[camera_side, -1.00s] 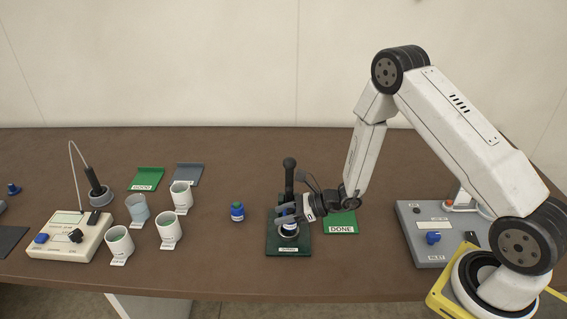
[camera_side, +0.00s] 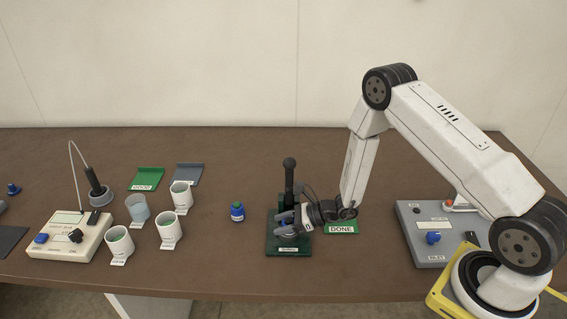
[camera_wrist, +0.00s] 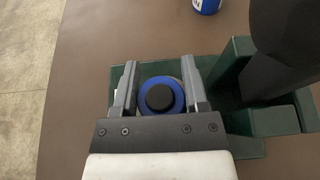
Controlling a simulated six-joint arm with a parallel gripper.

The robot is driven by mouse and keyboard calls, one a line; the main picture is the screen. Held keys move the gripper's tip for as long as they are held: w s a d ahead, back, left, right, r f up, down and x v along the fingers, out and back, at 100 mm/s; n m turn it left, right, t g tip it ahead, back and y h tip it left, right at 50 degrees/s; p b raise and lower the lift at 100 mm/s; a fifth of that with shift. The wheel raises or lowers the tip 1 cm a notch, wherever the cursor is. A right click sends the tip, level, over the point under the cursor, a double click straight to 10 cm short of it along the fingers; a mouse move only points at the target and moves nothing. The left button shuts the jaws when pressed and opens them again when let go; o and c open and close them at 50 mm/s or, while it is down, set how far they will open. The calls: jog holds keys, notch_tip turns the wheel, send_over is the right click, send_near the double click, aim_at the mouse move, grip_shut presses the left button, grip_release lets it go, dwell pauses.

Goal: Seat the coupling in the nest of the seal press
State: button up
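The coupling (camera_wrist: 161,98), a blue ring with a black round top, stands between the two grey fingers of my gripper (camera_wrist: 160,90) in the wrist view. The fingers lie close against its left and right sides. In the side view my gripper (camera_side: 288,221) is low over the seal press and hides most of the coupling. The seal press has a dark green base (camera_side: 289,250) and an upright black lever (camera_side: 289,180). The press also shows in the wrist view (camera_wrist: 272,122). The nest is hidden beneath the coupling, so its fit cannot be seen.
Several white cups (camera_side: 168,231) and a cream tester box (camera_side: 70,236) stand further left. A grey station (camera_side: 428,247) is at right.

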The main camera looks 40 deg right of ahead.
jog(key=shift+o, duration=1)
jog(key=shift+r, duration=0.15)
jog(key=shift+d+r, duration=0.1)
jog(key=v, duration=1.2)
